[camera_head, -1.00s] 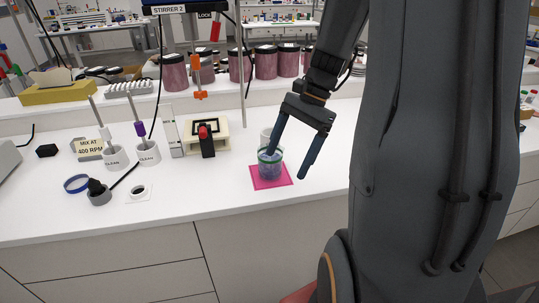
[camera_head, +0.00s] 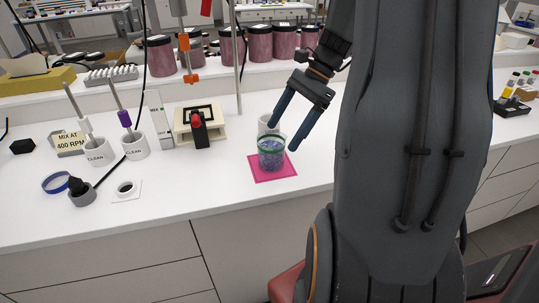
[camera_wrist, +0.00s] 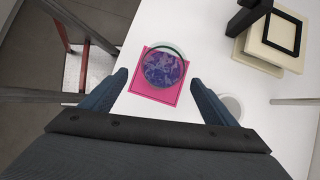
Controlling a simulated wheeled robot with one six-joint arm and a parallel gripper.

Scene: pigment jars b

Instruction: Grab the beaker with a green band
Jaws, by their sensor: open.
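The beaker with a green band (camera_head: 271,154) is clear and holds something blue-purple. It stands upright on a pink mat (camera_head: 284,174) on the white bench. In the wrist view the beaker (camera_wrist: 164,68) is seen from above on the pink mat (camera_wrist: 158,95), ahead of and between my fingers. My gripper (camera_head: 282,132) is open and empty, its fingers pointing down close to the beaker and slightly above it in the head view. The wrist view also shows my gripper (camera_wrist: 162,93) open, with a finger on each side. I see no contact with the beaker.
A white cup (camera_head: 266,123) stands just behind the beaker. A cream stand with a black frame (camera_head: 214,132) is to the left. Jars line the back shelf.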

